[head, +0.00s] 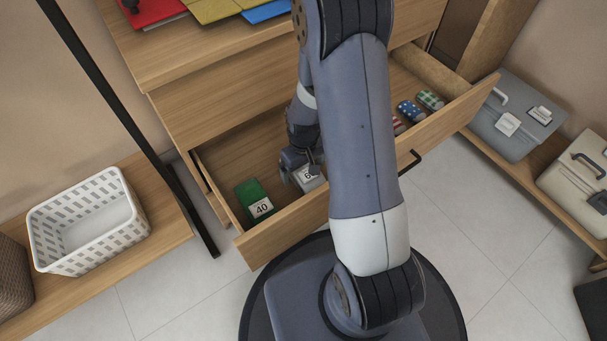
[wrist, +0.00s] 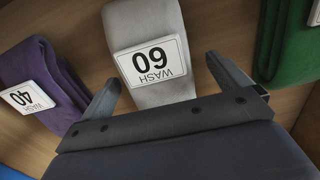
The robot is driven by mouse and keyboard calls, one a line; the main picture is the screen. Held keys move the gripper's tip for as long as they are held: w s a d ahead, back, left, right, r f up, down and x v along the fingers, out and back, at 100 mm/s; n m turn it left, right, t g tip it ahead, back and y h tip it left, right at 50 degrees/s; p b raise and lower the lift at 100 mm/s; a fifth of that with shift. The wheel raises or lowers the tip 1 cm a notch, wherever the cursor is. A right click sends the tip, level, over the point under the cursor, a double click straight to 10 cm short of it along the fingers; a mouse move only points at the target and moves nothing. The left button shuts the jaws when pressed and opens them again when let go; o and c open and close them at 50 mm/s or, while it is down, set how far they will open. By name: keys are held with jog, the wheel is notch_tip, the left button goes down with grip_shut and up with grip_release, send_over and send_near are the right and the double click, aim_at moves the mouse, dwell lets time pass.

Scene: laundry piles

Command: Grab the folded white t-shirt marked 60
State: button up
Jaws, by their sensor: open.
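The folded white t-shirt (head: 311,184) lies in the open drawer, partly hidden by my gripper in the head view. In the wrist view the t-shirt (wrist: 145,28) looks light grey-white, and its white label (wrist: 153,61) reads WASH 60 upside down. My gripper (wrist: 163,74) is open and empty, with one finger to each side of the t-shirt's near part. In the head view my gripper (head: 301,163) is down inside the drawer at the t-shirt. I cannot tell whether the fingers touch it.
A green folded garment (head: 252,194) marked 40 lies left of the t-shirt in the drawer (head: 275,229). A purple folded garment (wrist: 40,65) marked 40 shows in the wrist view. Several rolled patterned items (head: 410,111) lie at the drawer's right. A white basket (head: 107,241) stands left.

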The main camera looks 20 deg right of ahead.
jog(key=shift+f, duration=0.25)
jog(key=c, duration=1.2)
